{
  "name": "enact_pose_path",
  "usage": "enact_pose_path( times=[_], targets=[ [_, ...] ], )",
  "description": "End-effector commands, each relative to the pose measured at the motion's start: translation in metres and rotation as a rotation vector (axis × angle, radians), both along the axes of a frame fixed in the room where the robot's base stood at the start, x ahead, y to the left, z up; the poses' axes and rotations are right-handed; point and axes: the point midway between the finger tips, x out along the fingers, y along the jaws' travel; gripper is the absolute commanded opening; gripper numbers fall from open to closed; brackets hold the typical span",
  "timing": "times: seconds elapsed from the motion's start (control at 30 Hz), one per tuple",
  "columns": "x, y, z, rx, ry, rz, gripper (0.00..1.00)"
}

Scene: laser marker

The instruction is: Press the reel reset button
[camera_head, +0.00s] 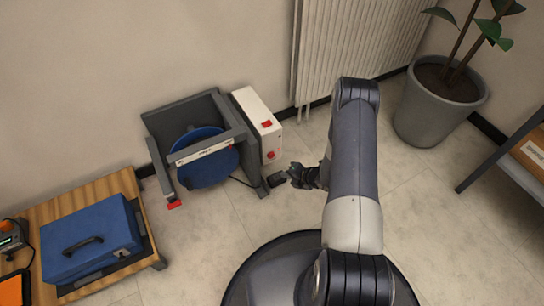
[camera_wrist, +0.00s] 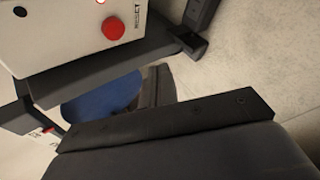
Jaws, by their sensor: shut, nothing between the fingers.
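A round red button (camera_head: 271,155) sits on the front face of a white box (camera_head: 258,112) on the right side of a dark reel frame. In the wrist view the button (camera_wrist: 113,28) is at the top, beside a small printed label too small to read surely. My gripper (camera_head: 286,177) is shut and empty, low and a little right of the box, apart from the button. Dark gripper parts (camera_wrist: 170,125) fill the lower wrist view.
The dark frame (camera_head: 228,124) holds a blue reel (camera_head: 212,165). Another red control (camera_head: 266,124) is on top of the box. A radiator (camera_head: 350,40) and potted plant (camera_head: 438,100) stand behind. A wooden table with a blue case (camera_head: 90,240) is at left.

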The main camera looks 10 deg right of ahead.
Motion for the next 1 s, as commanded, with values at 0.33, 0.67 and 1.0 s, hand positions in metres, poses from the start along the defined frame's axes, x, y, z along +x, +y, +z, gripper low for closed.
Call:
enact_pose_path(
  times=[0.33, 0.67, 1.0],
  targets=[
    [0.047, 0.016, -0.002, -0.001, -0.003, 0.003, 0.0],
    [0.064, 0.021, 0.0, 0.001, -0.001, 0.0, 0.0],
    [0.064, 0.021, 0.0, 0.001, 0.0, -0.001, 0.0]
  ],
)
